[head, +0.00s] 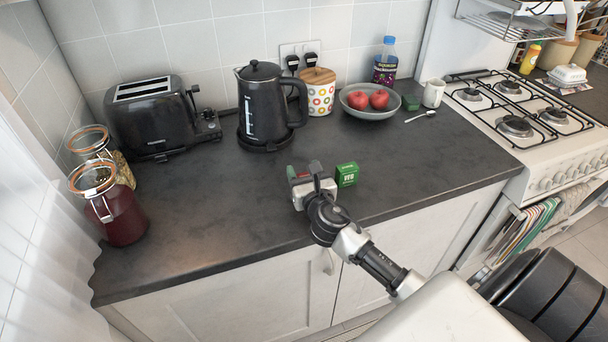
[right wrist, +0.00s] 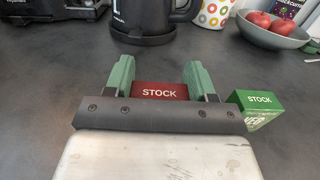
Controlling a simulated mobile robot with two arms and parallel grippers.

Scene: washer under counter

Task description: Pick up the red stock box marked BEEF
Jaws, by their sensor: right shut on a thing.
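The red stock box (right wrist: 160,91) sits between the two green fingers of my right gripper (right wrist: 159,76) in the right wrist view. Its red top reads STOCK; the face that could say BEEF is hidden. The right gripper is shut on the box, low over the counter. I cannot tell whether the box touches the counter. In the head view my right gripper (head: 309,178) is near the middle of the counter and mostly covers the box. My left gripper is not in view.
A green stock box marked VEG (head: 347,174) stands close to the right of the gripper. A black kettle (head: 264,105), a toaster (head: 155,117) and a bowl (head: 369,107) with red fruit are behind. Glass jars (head: 118,212) stand left. The counter (head: 215,218) is clear to the gripper's left.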

